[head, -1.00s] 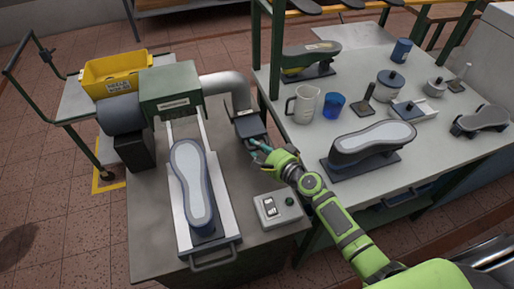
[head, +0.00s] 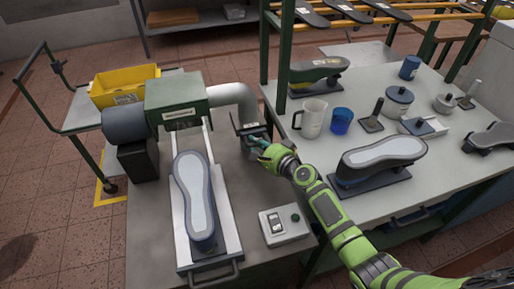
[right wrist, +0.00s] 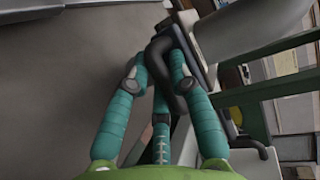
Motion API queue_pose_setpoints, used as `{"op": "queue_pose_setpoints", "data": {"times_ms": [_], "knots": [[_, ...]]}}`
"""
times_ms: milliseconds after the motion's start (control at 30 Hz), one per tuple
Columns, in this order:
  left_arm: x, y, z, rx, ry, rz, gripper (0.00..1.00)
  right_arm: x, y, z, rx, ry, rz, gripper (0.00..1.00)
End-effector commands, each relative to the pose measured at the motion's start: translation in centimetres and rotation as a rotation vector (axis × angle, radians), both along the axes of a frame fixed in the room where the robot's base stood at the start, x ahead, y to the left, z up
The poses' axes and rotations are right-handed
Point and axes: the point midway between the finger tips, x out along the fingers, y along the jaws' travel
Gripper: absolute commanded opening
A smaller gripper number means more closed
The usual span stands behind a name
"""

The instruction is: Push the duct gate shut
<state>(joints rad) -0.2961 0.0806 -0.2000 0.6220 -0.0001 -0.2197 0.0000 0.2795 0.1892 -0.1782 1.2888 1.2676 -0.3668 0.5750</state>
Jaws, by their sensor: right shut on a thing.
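The duct gate (head: 246,126) is a dark plate in a frame at the end of the grey duct (head: 232,94), on the bench right of the green machine (head: 178,100). My right gripper (head: 256,143) is at the gate's near side, with its green arm reaching in from the lower right. In the right wrist view its teal fingers (right wrist: 160,72) are closed around the black curved gate handle (right wrist: 160,50). The fingers partly hide the handle, and I cannot tell how far the gate is open. My left gripper is not in view.
A switch box (head: 284,225) stands on the bench in front of my right gripper. A shoe last (head: 195,195) lies on the machine's slide. The right table (head: 300,165) holds a jug (head: 312,118), a blue cup (head: 341,121) and another last (head: 382,155).

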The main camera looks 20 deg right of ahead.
Motion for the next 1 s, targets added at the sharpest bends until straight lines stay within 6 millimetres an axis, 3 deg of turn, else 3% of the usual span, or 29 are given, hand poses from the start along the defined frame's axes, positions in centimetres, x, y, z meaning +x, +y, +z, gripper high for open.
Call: {"op": "queue_pose_setpoints", "data": {"times_ms": [33,100,567,767,1000], "knots": [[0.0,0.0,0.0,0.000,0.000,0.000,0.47,0.2,0.0,0.4,0.002,-0.008,-0.003,0.26],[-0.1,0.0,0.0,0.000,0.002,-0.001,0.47,0.2,-0.1,0.4,0.002,-0.009,-0.003,0.47],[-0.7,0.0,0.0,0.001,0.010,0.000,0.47,-0.3,-0.3,0.3,-0.001,-0.007,-0.003,0.47],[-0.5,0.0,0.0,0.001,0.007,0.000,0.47,-2.8,-1.4,0.8,-0.003,-0.006,-0.002,0.47],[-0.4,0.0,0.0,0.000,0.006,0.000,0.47,-7.2,-3.5,1.8,-0.002,-0.006,-0.002,0.47]]}}
